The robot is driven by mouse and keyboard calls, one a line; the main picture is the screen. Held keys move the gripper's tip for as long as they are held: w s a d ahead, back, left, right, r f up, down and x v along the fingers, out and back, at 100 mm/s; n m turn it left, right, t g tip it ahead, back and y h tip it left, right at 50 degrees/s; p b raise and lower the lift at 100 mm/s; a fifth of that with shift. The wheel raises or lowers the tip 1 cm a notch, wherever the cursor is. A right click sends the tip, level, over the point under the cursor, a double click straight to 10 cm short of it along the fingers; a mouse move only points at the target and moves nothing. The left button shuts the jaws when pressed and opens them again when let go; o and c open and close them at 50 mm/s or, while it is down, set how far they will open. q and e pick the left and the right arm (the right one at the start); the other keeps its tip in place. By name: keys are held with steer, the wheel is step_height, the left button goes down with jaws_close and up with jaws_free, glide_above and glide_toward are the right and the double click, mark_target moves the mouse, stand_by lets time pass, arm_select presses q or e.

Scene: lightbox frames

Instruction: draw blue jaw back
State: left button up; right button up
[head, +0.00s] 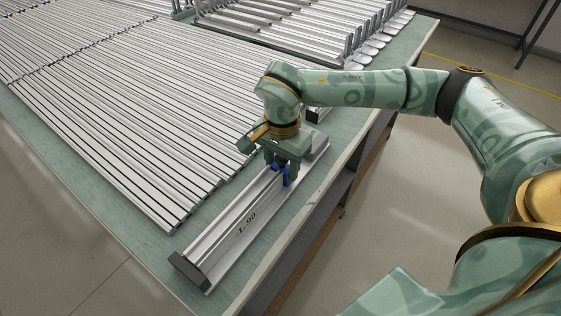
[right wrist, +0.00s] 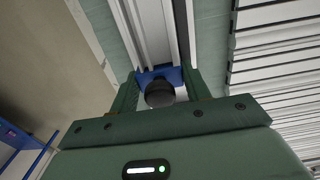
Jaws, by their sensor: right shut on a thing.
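A silver rail fixture (head: 237,228) marked "L-90" lies along the table's right edge, with a dark end block (head: 189,271) at its near end and a grey block at its far end. The blue jaw (head: 287,178) sits on the rail, toward the far end. My right gripper (head: 281,171) points down over the rail and is shut on the blue jaw. In the right wrist view the blue jaw (right wrist: 174,73) and a round black knob (right wrist: 159,94) lie between my two green fingers. The gripper partly hides the jaw. My left gripper is not in view.
Many silver profiles (head: 110,110) lie side by side on the green table (head: 130,236), left of the fixture. More framed parts (head: 310,27) lie at the back. The table's edge runs close along the fixture's right side, with open floor (head: 385,240) beyond.

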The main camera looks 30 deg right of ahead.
steer(key=shift+d, duration=0.15)
steer(key=shift+w+d, duration=0.3)
steer(key=shift+d, duration=0.45)
steer(key=shift+w+d, duration=0.3)
steer(key=shift+d, duration=0.4)
steer(key=shift+w+d, duration=0.3)
steer(key=shift+d, duration=0.45)
steer(key=shift+p, duration=0.3)
steer(key=shift+w+d+r, duration=0.1)
steer(key=shift+w+d, duration=0.1)
stand_by(0.6)
